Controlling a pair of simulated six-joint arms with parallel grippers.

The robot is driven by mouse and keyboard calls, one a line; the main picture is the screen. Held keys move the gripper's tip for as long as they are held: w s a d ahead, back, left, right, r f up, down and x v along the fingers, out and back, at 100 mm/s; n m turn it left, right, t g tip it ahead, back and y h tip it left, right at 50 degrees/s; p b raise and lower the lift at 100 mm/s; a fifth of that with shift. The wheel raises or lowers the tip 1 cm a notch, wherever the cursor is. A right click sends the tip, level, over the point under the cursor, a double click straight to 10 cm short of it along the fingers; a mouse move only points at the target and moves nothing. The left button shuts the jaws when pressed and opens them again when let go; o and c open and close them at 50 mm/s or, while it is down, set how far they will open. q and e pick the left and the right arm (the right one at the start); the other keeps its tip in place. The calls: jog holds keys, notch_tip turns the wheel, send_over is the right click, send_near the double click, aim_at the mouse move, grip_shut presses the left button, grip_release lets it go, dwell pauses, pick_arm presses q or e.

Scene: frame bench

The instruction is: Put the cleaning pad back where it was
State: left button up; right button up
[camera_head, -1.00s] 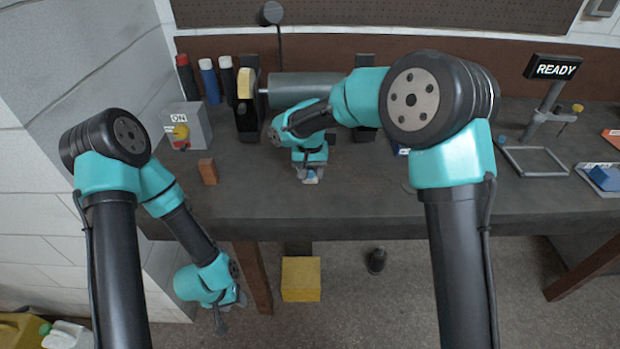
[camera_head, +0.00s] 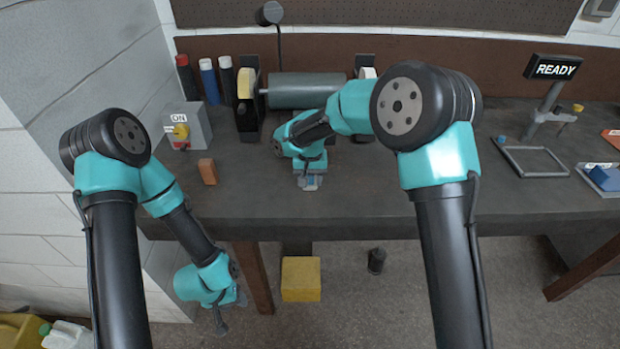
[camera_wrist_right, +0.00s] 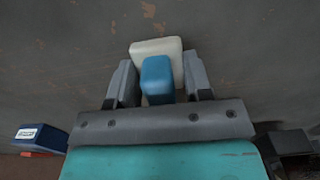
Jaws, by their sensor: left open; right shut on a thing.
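The cleaning pad (camera_wrist_right: 157,75), a blue grip on a cream base, sits between the fingers of my right gripper (camera_wrist_right: 162,88) in the right wrist view. That gripper is shut on it. In the head view my right gripper (camera_head: 309,184) points down near the middle of the bench top, and it mostly hides the pad. I cannot tell whether the pad touches the bench. My left gripper (camera_head: 226,312) is open and empty, hanging low in front of the bench. A tray (camera_head: 588,178) with a blue block (camera_head: 605,178) stands at the far right.
A small brown block (camera_head: 208,172) stands on the bench (camera_head: 400,205) left of my right gripper. Behind are a switch box (camera_head: 188,127) marked ON and a grey roller (camera_head: 305,92). A square frame (camera_head: 533,175) lies at right, by the READY sign (camera_head: 555,68).

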jog(key=shift+f, duration=0.15)
jog(key=o, duration=1)
jog(key=shift+c, duration=0.2)
notch_tip(320, 180, up, 12)
jog(key=shift+r, duration=0.2)
jog(key=shift+f, duration=0.1)
